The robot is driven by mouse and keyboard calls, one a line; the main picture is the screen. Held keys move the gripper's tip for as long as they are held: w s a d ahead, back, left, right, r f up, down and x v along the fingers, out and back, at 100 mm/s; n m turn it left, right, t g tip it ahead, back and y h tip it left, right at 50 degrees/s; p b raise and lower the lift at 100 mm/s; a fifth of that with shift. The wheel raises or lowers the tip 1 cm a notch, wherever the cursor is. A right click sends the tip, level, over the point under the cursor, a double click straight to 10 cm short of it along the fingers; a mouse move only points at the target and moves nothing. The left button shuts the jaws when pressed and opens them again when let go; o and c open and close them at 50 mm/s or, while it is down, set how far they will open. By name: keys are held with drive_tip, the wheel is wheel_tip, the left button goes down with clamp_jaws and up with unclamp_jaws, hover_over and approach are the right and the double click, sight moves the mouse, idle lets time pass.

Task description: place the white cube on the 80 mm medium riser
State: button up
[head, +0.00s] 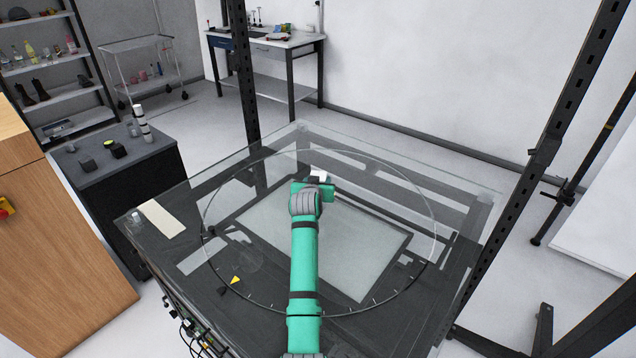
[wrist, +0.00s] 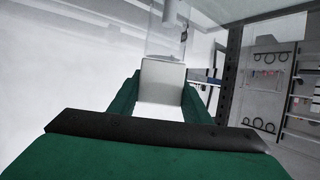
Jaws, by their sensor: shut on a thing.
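The white cube (head: 318,173) shows just past the end of my green arm, over the far half of the glass turntable (head: 255,292). My gripper (head: 318,183) is shut on it. In the wrist view the cube (wrist: 162,82) sits between the two green fingers of my gripper (wrist: 160,98). A clear, see-through upright piece (wrist: 166,44) stands just beyond the cube in the wrist view. It may be the medium riser, but I cannot tell its size. I cannot make out a riser in the head view, and the gap under the cube is hidden.
Black frame posts (head: 243,75) rise behind and to the right of the table. A cream strip (head: 161,219) lies on the table's left side, and a yellow marker (head: 235,280) is at the near left. A dark cabinet (head: 150,175) with small items stands left.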

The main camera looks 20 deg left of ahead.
drive_tip(key=shift+f, duration=0.15)
drive_tip(key=o, duration=1.1)
drive_tip(key=shift+o, duration=0.2)
